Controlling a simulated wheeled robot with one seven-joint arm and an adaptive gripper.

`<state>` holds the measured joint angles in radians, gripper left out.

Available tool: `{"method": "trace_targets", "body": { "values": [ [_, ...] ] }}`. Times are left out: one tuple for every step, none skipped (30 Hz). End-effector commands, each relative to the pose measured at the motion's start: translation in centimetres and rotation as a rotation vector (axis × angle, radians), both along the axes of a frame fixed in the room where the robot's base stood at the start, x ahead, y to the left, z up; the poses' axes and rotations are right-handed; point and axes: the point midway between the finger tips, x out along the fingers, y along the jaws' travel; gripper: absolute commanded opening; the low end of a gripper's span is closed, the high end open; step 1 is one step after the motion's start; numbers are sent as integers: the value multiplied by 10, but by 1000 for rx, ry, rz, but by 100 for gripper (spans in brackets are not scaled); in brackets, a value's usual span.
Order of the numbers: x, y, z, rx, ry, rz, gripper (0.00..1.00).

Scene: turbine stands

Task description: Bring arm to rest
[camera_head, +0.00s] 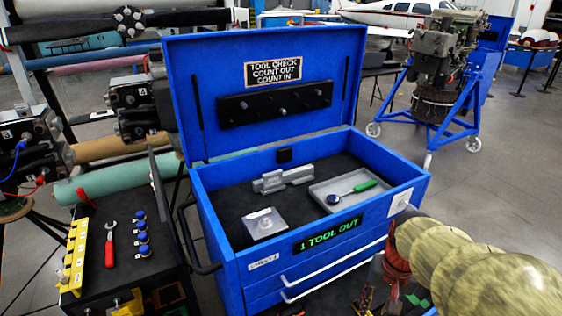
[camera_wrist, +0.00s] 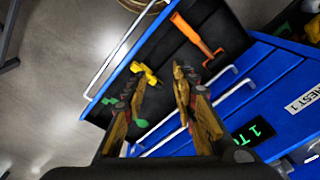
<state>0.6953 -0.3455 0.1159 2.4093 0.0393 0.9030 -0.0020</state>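My arm (camera_head: 480,268) with a mottled yellow cover reaches in from the right in the head view, in front of the blue tool chest (camera_head: 225,240). My gripper (camera_wrist: 160,76) shows in the wrist view with its two brown fingers apart and nothing visibly held between them. It is over or in front of an open lower drawer (camera_wrist: 235,25) of the chest. A yellow item (camera_wrist: 147,73) shows by the left fingertip; I cannot tell whether they touch. In the head view the gripper's fingers are hard to make out.
An orange-handled tool (camera_wrist: 195,36) lies in the drawer. The chest's top tray holds a green-handled tool (camera_head: 364,186) in a grey tray (camera_head: 325,202); its display (camera_head: 328,234) reads "1 TOOL OUT". A dark cart (camera_head: 125,215) stands left. A blue engine stand (camera_head: 465,125) stands back right.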

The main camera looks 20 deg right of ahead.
Motion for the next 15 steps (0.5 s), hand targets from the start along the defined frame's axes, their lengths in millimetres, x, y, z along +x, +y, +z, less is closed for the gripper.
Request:
{"method": "trace_targets", "body": {
  "values": [
    [7, 14, 12, -36, -30, 66, 28],
    [10, 21, 19, -53, -47, 100, 28],
    [14, 32, 26, -74, -69, 147, 28],
    [17, 40, 33, -89, -86, 180, 28],
    [20, 48, 39, -104, -104, 213, 28],
    [22, 59, 46, -121, -130, 258, 28],
    [24, 67, 52, -133, -150, 290, 28],
    [26, 75, 58, -144, -170, 322, 28],
    [29, 87, 67, -157, -199, 363, 28],
    [30, 95, 73, -165, -222, 393, 28],
    [32, 104, 79, -171, -244, 424, 28],
    [33, 115, 87, -180, -274, 464, 28],
    [34, 124, 93, -186, -297, 493, 28],
    [35, 131, 99, -191, -319, 520, 28],
    [36, 141, 106, -195, -343, 555, 28]
  ]
}}
